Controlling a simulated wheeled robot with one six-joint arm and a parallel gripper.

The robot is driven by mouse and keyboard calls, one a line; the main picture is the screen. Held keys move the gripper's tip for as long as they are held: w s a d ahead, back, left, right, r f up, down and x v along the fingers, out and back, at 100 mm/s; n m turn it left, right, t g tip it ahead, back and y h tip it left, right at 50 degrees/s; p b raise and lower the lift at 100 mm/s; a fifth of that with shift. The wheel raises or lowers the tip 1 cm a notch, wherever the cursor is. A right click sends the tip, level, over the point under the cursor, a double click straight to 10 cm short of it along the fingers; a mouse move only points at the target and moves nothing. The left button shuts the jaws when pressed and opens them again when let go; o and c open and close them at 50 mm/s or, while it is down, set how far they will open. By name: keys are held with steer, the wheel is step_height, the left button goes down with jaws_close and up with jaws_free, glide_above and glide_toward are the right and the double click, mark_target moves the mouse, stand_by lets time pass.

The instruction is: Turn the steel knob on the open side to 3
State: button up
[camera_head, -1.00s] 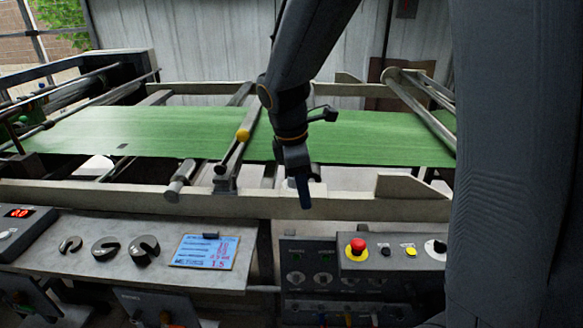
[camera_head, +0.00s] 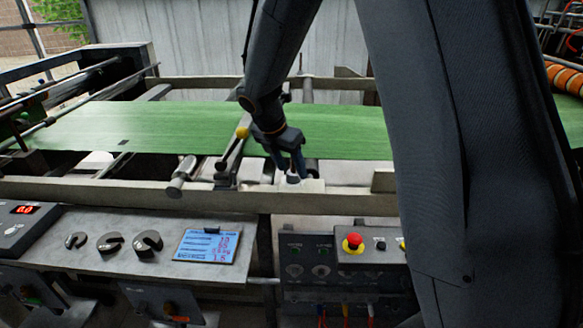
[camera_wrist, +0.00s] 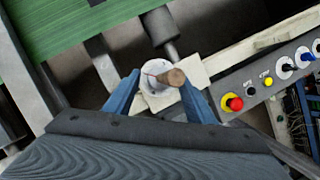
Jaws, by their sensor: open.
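The steel knob (camera_wrist: 174,77) shows in the wrist view as a short brownish-grey pointer on a pale round dial (camera_wrist: 154,84). The dial sits on a light block on the machine's front rail. In the head view the knob (camera_head: 293,179) is a small grey piece below my fingertips. My gripper (camera_head: 291,168) is open above the rail. In the wrist view my gripper's (camera_wrist: 160,82) blue fingers stand on either side of the dial, with the knob between them, nearer the right finger. I cannot tell whether a finger touches it. The scale numbers are not readable.
A lever with a yellow ball (camera_head: 242,132) stands just left of my gripper. The green sheet (camera_head: 180,125) runs behind. In front are a red emergency button (camera_head: 353,241) and a blue display (camera_head: 207,246). A metal shaft (camera_wrist: 160,28) lies beyond the dial.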

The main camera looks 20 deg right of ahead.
steer(key=shift+w+d+f, duration=0.15)
steer(key=shift+d+f, duration=0.05)
steer(key=shift+f, duration=0.3)
steer(key=c, duration=1)
steer(key=shift+c, duration=0.2)
steer(key=shift+m, duration=0.3)
